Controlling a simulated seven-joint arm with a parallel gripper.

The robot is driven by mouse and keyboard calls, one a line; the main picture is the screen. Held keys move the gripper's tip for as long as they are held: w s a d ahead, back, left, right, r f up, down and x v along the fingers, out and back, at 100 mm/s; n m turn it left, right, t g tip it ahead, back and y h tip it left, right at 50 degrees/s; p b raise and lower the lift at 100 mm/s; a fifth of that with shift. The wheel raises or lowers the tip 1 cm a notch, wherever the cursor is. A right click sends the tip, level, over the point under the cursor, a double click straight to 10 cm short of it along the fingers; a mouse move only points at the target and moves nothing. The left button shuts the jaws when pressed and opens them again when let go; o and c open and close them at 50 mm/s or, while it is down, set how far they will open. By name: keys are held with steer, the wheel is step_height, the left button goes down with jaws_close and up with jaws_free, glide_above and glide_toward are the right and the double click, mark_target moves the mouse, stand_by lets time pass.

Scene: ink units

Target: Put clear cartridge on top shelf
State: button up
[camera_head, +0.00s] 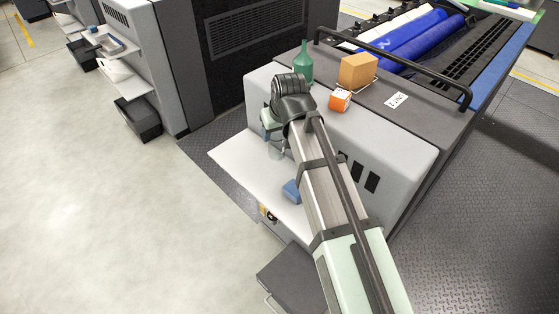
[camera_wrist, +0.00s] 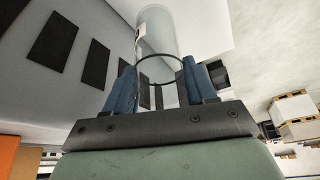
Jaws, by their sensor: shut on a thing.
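The clear cartridge (camera_wrist: 158,32) is a see-through cylinder with a dark ring around its near end in the wrist view. My gripper (camera_wrist: 157,88) is shut on it, with one blue finger on each side. In the head view my gripper (camera_head: 267,133) is beside the front of the grey machine, above a white shelf (camera_head: 232,159). The cartridge shows faintly there (camera_head: 277,150), partly hidden by my arm. I cannot tell whether it touches the shelf.
A blue object (camera_head: 291,191) lies on the white shelf beside my arm. A dark tray (camera_head: 288,277) is lower down. The shelf's left part is clear.

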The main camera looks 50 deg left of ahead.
mark_target(277, 151)
steer(key=shift+f, duration=4)
steer(key=shift+f, duration=0.15)
steer(key=o, duration=1.4)
steer(key=shift+o, duration=0.2)
steer(key=v, duration=1.2)
